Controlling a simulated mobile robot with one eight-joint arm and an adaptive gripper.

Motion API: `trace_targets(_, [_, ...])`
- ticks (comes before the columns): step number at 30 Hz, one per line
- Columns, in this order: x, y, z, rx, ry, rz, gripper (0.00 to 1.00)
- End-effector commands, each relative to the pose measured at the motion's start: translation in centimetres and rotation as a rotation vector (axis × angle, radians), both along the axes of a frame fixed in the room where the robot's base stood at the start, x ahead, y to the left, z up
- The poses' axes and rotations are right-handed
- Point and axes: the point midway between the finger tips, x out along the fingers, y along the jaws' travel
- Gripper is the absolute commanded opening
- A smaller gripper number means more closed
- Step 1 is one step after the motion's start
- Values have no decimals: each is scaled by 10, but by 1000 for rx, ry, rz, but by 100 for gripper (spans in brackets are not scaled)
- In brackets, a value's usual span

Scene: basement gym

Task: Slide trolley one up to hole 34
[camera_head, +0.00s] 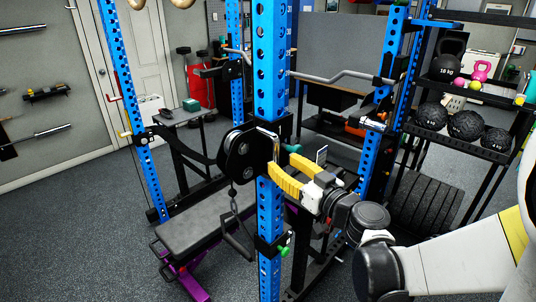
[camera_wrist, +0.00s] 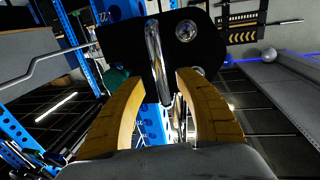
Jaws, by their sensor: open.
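The trolley (camera_head: 243,153) is a black carriage with a round pulley on the front blue upright (camera_head: 270,70), about mid-height in the head view. Its black plate (camera_wrist: 185,40) fills the upper middle of the wrist view, with a bright metal handle (camera_wrist: 155,60) on it. A green knob (camera_head: 293,148) shows at its right side. My gripper (camera_head: 278,172) has yellow fingers pointing at the trolley from the right. In the wrist view my gripper (camera_wrist: 157,85) is open, with one finger each side of the handle. I cannot tell whether they touch it. The upright's hole numbers are too small to read.
A lower black bracket with a green knob (camera_head: 283,251) sits on the same upright. A padded bench (camera_head: 205,222) stands left of it. A shelf of black balls (camera_head: 466,124) stands at the right. A bent metal bar (camera_head: 345,76) crosses behind. Open floor lies at the left.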

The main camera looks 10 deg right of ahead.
Motion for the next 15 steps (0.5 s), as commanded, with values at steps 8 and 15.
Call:
trace_targets(8, [33, 16, -1, 0, 1, 1, 41])
trace_targets(15, [37, 17, 0, 0, 1, -1, 41])
